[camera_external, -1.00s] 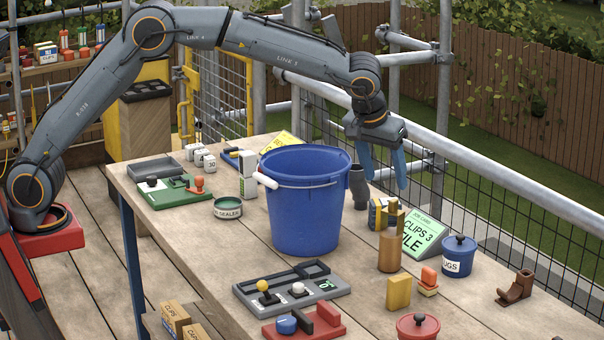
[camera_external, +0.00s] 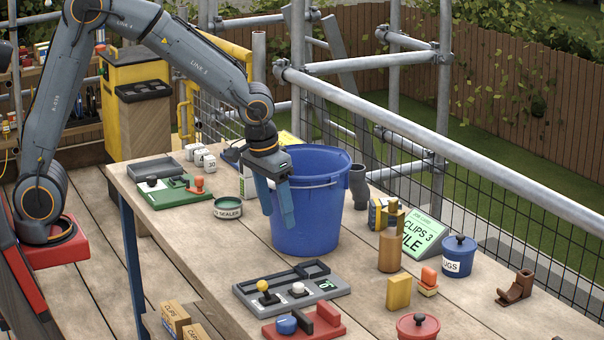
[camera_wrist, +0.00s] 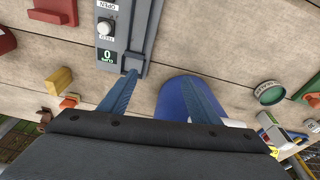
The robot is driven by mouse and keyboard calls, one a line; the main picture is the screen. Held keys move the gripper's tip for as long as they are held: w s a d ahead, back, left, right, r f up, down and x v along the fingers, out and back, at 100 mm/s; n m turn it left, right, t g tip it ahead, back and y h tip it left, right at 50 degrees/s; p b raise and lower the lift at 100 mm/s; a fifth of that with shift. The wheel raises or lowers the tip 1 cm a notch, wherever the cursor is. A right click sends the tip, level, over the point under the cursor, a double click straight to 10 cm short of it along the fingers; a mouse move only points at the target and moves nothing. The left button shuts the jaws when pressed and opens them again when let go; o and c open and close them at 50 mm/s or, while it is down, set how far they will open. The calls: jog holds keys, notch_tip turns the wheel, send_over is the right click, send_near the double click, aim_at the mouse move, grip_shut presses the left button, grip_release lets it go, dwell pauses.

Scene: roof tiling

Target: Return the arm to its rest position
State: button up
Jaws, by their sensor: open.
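My arm reaches in from the left in the external view, bent at the elbow. My gripper (camera_external: 276,205) points down in front of the left side of the blue bucket (camera_external: 318,225), hiding part of its rim and wall. Its two blue fingers are apart with nothing between them. In the wrist view the open fingers of my gripper (camera_wrist: 160,95) show over the wooden bench, with part of the blue bucket (camera_wrist: 180,97) behind the right finger.
On the bench stand a sealer tin (camera_external: 228,208), a grey control panel (camera_external: 292,287), a brown bottle (camera_external: 389,250), a blue lidded pot (camera_external: 459,258) and a red lidded pot (camera_external: 418,327). A scaffold rail (camera_external: 440,145) runs behind. Bare bench lies left of the panel.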

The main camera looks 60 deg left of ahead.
jog(key=s+a+f+p, duration=0.1)
jog(key=s+a+f, duration=0.1)
jog(key=s+a, duration=0.5)
jog(key=s+a+f+m+g+p, duration=0.1)
jog(key=s+a+f+p, duration=0.1)
jog(key=s+a, duration=0.5)
jog(key=s, duration=0.5)
jog(key=shift+s+f, duration=0.2)
jog(key=shift+f, duration=0.1)
